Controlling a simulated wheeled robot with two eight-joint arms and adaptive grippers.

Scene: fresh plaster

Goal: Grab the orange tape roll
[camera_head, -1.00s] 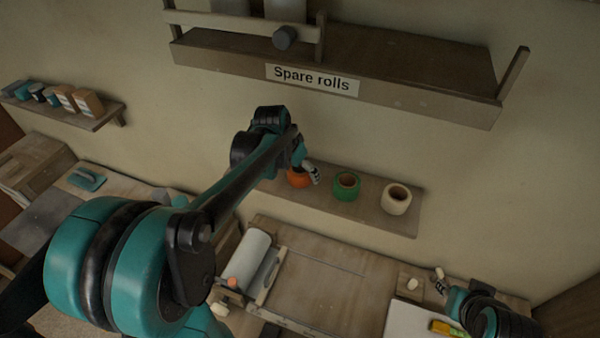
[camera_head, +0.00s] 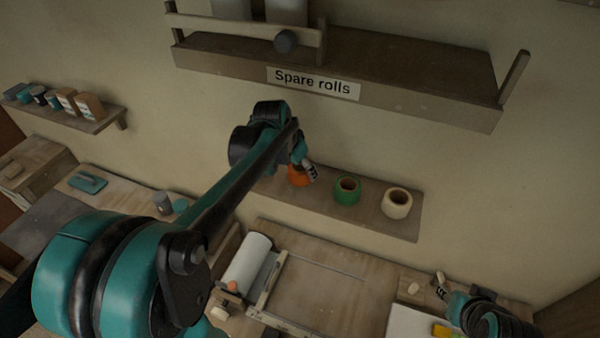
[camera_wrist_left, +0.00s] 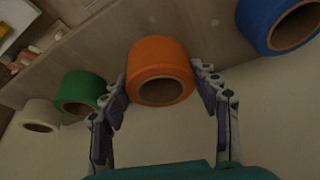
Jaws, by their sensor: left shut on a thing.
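The orange tape roll (camera_head: 299,178) stands on the small wall shelf (camera_head: 372,221), at the left of the green and cream rolls. In the left wrist view the orange tape roll (camera_wrist_left: 160,62) sits between the two fingers of my left gripper (camera_wrist_left: 162,88), which press on its sides. My left gripper (camera_head: 305,172) is shut on it, and my arm hides part of the shelf. In the head view my right gripper (camera_head: 441,288) is small at the lower right, and its fingers are too small to read.
A green roll (camera_head: 347,190) and a cream roll (camera_head: 397,203) stand to the right on the same shelf. A blue roll (camera_wrist_left: 272,22) is on the other side in the wrist view. The "Spare rolls" shelf (camera_head: 440,105) is above. A bench with a white paper roll (camera_head: 246,262) lies below.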

